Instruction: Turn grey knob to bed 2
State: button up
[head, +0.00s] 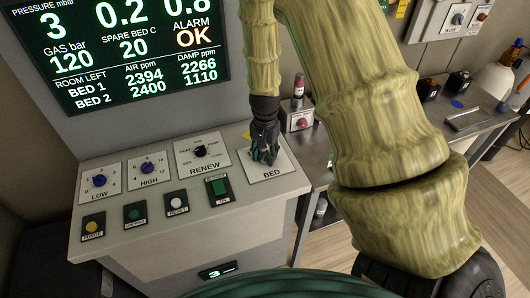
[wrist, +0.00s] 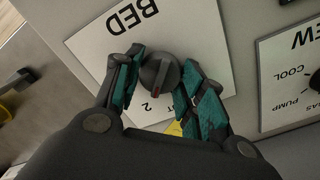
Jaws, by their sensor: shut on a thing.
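The grey knob (wrist: 158,73) sits on the white BED plate (wrist: 98,40), which appears upside down in the wrist view. A red mark shows on the knob's face, on its lower side in that view. In the head view my gripper (head: 264,150) reaches down onto the BED plate (head: 277,171) and hides the knob.
Left of the BED plate are the RENEW dial (head: 199,151), the HIGH dial (head: 147,168), the LOW dial (head: 99,181) and a row of buttons. The screen (head: 120,50) stands behind, listing bed 1 and bed 2. A red-knobbed box (head: 302,122) stands close to the right.

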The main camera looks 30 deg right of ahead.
aim_at(265, 154)
jog(key=shift+d+m, duration=0.1)
jog(key=shift+m, duration=0.2)
jog(key=o, duration=1.1)
jog(key=shift+c, duration=0.2)
notch_tip(265, 154, up, 12)
dwell(0.6)
